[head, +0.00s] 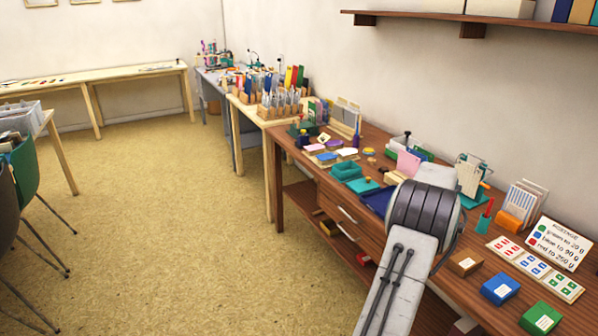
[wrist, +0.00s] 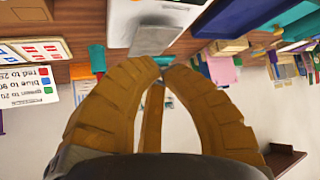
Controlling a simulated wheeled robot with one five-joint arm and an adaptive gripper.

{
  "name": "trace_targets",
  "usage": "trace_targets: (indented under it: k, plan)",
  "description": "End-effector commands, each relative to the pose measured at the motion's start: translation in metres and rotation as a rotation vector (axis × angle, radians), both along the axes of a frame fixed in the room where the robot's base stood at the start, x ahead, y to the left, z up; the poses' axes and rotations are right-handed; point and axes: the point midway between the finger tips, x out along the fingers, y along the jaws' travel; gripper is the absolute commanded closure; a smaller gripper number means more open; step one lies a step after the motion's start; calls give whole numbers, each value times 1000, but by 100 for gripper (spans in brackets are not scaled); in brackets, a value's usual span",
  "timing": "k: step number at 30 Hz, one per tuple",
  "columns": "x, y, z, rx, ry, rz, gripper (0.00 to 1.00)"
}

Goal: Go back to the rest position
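My gripper (wrist: 164,66) shows in the wrist view with its tan, curved fingers. The tips lean toward each other with a narrow gap between them, and I see nothing held. Behind the tips are a grey piece (wrist: 155,38) and a white sheet; I see no clear contact with them. In the head view my pale arm with its dark ribbed joint reaches over the front of the wooden desk (head: 462,232), and the gripper itself is hidden behind it. The wrist view is upside down, with the desk at the top.
The desk holds teal trays (head: 347,171), a clipboard stand (head: 471,177), a card rack (head: 520,203), a sign (head: 558,243), and brown (head: 465,263), blue (head: 500,288) and green (head: 541,318) boxes. A wall shelf (head: 473,29) hangs above. The floor (head: 190,240) at left is open beyond the chairs.

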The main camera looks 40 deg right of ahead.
Motion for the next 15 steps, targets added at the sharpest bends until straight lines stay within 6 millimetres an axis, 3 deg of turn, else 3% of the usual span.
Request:
trace_targets:
  k: [9, 11, 15]
  plan:
    - [6, 4, 2, 3, 1, 10, 100]
    - [16, 11, 5, 8, 2, 28, 100]
    - [58, 48, 17, 36, 12, 105, 100]
